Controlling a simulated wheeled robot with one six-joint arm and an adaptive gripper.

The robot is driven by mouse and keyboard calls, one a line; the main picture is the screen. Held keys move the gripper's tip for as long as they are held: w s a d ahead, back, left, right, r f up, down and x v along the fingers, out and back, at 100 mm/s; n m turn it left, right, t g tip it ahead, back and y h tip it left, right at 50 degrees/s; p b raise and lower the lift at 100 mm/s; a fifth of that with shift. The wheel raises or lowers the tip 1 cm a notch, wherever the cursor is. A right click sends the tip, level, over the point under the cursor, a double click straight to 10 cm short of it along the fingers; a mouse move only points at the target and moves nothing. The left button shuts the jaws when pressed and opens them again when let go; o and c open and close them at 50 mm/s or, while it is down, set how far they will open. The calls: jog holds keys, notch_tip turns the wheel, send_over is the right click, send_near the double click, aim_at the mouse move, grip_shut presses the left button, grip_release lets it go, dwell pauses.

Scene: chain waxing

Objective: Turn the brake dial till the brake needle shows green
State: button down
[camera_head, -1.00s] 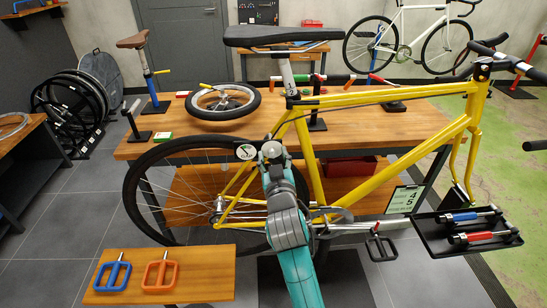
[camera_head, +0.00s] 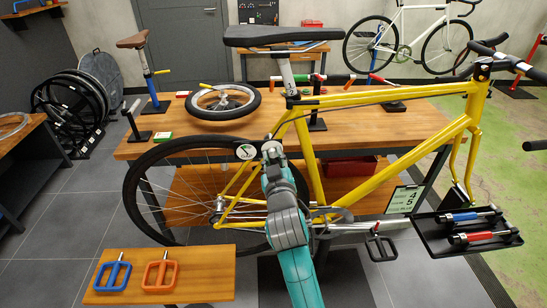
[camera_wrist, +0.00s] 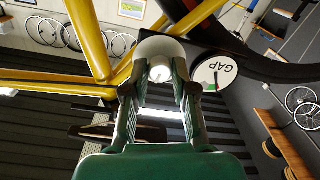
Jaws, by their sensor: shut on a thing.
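The brake dial, a pale rounded knob (camera_wrist: 160,50), sits between the fingertips of my gripper (camera_wrist: 160,86) in the wrist view. The gripper is shut on it. In the head view my gripper (camera_head: 272,150) is at the rear of the yellow bike frame (camera_head: 385,170), and the dial is mostly hidden there. The round white brake gauge (camera_wrist: 216,73), marked GAP, is just right of the dial. The gauge also shows in the head view (camera_head: 246,152).
The rear wheel (camera_head: 135,190) stands close left of my gripper. A wooden bench (camera_head: 165,258) with blue (camera_head: 113,272) and orange (camera_head: 160,270) pedals is at front left. A black tray (camera_head: 440,232) with tools is at right. The workbench (camera_head: 400,125) stands behind the bike.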

jog(key=n, duration=0.9)
jog(key=shift+a+n, duration=0.1)
jog(key=shift+n, duration=0.2)
jog(key=n, duration=0.5)
jog(key=shift+g+h, duration=0.3)
jog(key=n, duration=0.4)
jog(key=shift+f+n, duration=0.1)
jog(key=shift+n, duration=0.2)
jog(key=c, duration=0.9)
grip_release()
jog(key=shift+a, duration=0.1)
jog(key=shift+s, duration=0.1)
